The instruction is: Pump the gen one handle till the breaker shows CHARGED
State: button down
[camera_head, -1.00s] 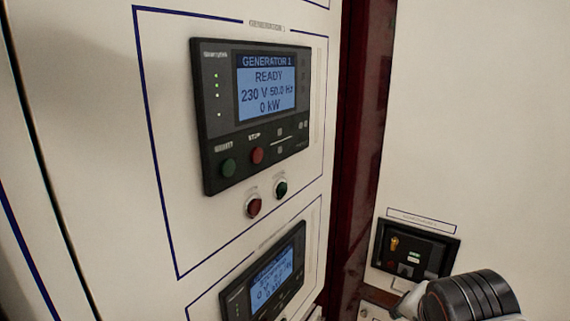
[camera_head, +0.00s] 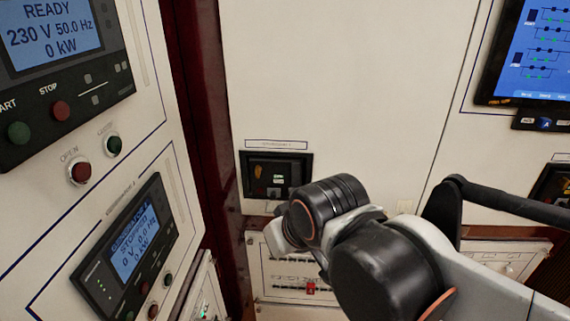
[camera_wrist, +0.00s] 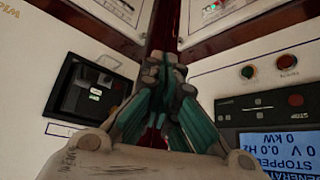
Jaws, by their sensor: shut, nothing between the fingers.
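A dark breaker (camera_head: 268,175) is set in the pale panel left of centre in the head view, under a small label too blurred to read. The charge wording is too small to read. In the wrist view a breaker (camera_wrist: 90,88) sits at left, tilted, with a small lit window. My gripper (camera_wrist: 166,62) is shut and empty in the wrist view, apart from the breaker and to its right. In the head view my arm covers the panel just right of and below the breaker.
The Generator 1 screen (camera_head: 50,27) reads READY, 230 V, 50.0 Hz, 0 kW. A second generator unit (camera_head: 122,250) below it reads STOPPED. A large blue screen (camera_head: 540,50) and another dark breaker (camera_head: 552,187) stand at right. Lower panels with a red part (camera_head: 311,287) lie below.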

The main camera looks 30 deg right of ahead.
notch_tip(320, 180, up, 4)
jog(key=w+p, duration=0.3)
notch_tip(320, 180, up, 5)
jog(key=m+g+h+p, duration=0.1)
jog(key=m+g+p, duration=0.5)
jog(key=p, duration=1)
send_over(294, 191)
jog(key=t, duration=0.1)
jog(key=shift+m, duration=0.3)
jog(key=f, duration=0.3)
jog(key=w+d+f, duration=0.1)
jog(key=f, duration=0.2)
jog(key=w+f, duration=0.1)
jog(key=f, duration=0.3)
jog(key=shift+w+d, duration=0.1)
jog(key=shift+d, duration=0.2)
jog(key=shift+f+b, duration=0.15)
jog(key=shift+b, duration=0.25)
jog(key=shift+s+a+f+t+h+b, duration=0.1)
jog(key=shift+s+a+t+h+b, duration=0.1)
jog(key=shift+s+t+h+b, duration=0.25)
jog(key=shift+a+b, duration=0.1)
jog(key=shift+b, duration=0.2)
